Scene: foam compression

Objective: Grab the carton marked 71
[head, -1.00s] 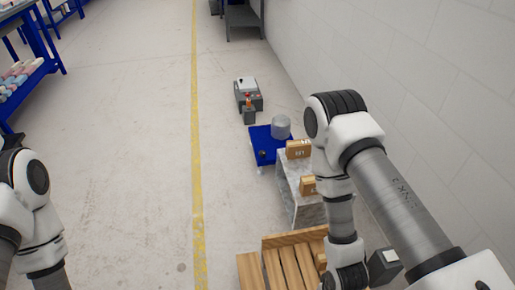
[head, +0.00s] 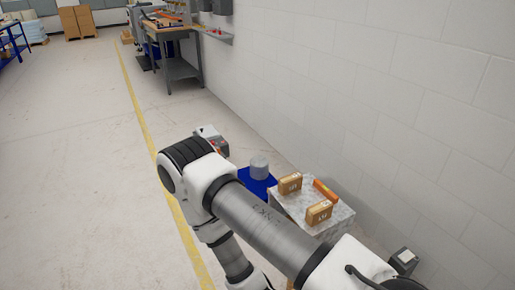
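Two small brown cartons stand on a grey marbled block (head: 286,204) at the lower right of the head view. One carton (head: 290,184) is near the block's far left edge. The other carton (head: 319,213) is nearer to me. Both carry small pale marks that are too small to read surely, so I cannot tell which is marked 71. My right arm crosses in front of the block's left side. Its gripper is out of view, and so is my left gripper.
An orange bar-like item (head: 325,191) lies on the block beside the cartons. A blue platform (head: 258,187) with a grey cylinder (head: 260,168) stands behind. A white wall (head: 400,120) runs close on the right. A workbench (head: 172,45) stands farther back.

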